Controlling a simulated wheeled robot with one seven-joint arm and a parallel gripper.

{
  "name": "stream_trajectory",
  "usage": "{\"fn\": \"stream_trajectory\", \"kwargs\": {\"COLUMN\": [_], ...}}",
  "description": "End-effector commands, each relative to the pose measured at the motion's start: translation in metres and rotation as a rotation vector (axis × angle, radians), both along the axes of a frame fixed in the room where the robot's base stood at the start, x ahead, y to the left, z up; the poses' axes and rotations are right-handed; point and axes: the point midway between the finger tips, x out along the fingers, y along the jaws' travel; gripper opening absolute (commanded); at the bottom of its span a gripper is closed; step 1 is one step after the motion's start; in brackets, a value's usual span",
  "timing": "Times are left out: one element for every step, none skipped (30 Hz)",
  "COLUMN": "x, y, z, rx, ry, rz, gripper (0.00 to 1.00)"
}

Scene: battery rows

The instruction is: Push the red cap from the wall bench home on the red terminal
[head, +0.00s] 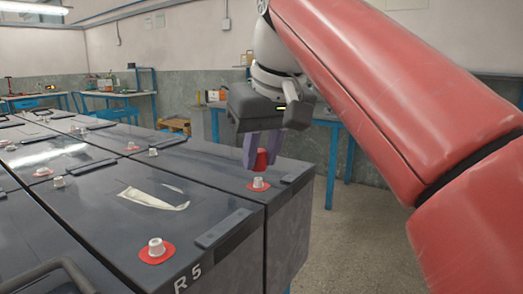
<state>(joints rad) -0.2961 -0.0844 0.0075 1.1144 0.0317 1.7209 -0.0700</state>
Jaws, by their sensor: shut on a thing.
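My gripper (262,160) has purple fingers and points down, shut on the red cap (261,162). The cap shows between the fingertips, upright as far as I can tell. Just below it is a pale terminal post (258,184) with a red ring around its base, on the far battery at the right. The cap appears directly over this post, with its lower edge close to the post's top; I cannot tell whether they touch. Another pale post (156,247) with a red ring stands on the nearer battery marked R 5.
Dark batteries (90,205) fill the left and middle, with more posts and a torn pale label (153,199). A blue-legged bench (335,120) stands by the back wall. Open floor (345,240) lies to the right. My red arm covers the upper right.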

Motion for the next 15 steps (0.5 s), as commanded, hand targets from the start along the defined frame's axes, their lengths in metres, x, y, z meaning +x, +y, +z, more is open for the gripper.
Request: {"fn": "stream_trajectory", "kwargs": {"x": [0.0, 0.0, 0.0, 0.0, 0.0, 0.0, 0.0, 0.0, 0.0, -0.0001, 0.0, -0.0001, -0.0001, -0.0002, -0.0001], "y": [0.0, 0.0, 0.0, 0.0, 0.0, 0.0, 0.0, 0.0, 0.0, 0.0, 0.0, 0.0, 0.0, -0.0001, -0.0001], "z": [0.0, 0.0, 0.0, 0.0, 0.0, -0.0001, -0.0002, -0.0005, -0.0011, -0.0017, -0.0023, -0.0033, -0.004, -0.0048, -0.0059], "rx": [0.0, 0.0, 0.0, 0.0, 0.0, 0.0, 0.0, 0.0, 0.0, 0.0, 0.0, 0.0, 0.0, 0.0, 0.0], "ry": [0.0, 0.0, 0.0, 0.0, 0.0, 0.0, 0.0, 0.0, 0.0, 0.0, 0.0, 0.0, 0.0, 0.001, 0.001], "rz": [0.0, 0.0, 0.0, 0.0, 0.0, 0.0, 0.0, 0.0, 0.0, 0.0, 0.0, 0.0, 0.0, 0.0, 0.0], "gripper": [0.02, 0.02, 0.02, 0.02, 0.02, 0.02, 0.02, 0.02, 0.02, 0.02, 0.02, 0.02, 0.02, 0.02, 0.02]}}
